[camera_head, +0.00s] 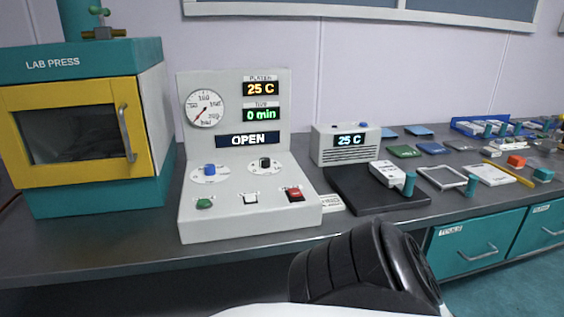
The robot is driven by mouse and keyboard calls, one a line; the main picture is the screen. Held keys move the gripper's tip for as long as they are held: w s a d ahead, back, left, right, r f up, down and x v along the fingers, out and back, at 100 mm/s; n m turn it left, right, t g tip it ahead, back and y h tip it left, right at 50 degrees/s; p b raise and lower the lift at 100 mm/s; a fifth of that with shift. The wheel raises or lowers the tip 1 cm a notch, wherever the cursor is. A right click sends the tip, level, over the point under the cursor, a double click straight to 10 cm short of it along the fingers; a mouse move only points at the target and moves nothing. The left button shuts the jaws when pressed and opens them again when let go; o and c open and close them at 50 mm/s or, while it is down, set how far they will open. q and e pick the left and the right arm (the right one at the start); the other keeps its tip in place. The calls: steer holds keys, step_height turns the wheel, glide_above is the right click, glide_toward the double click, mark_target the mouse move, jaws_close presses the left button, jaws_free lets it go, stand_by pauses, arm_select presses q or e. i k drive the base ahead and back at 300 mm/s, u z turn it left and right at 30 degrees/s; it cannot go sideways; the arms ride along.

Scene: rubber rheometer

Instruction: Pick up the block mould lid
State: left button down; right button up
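On the bench right of centre, a pale block (388,174) lies on a black mat (355,198) with a teal cylinder (409,184) beside or on it. To its right are an open pale square frame (441,178) and a flat pale plate (491,174). Another teal cylinder (472,186) stands between frame and plate. I cannot tell for sure which of these pieces is the block mould lid. Neither of my grippers is in view; only a white and black arm link of mine shows at the bottom centre.
A lab press (85,190) with its yellow door closed stands at the left. A control console (250,221) reading OPEN is beside it, then a small unit (346,145) reading 25 C.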

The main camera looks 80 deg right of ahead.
mark_target(388, 170)
steer(key=k, duration=0.95)
steer(key=z, duration=0.4)
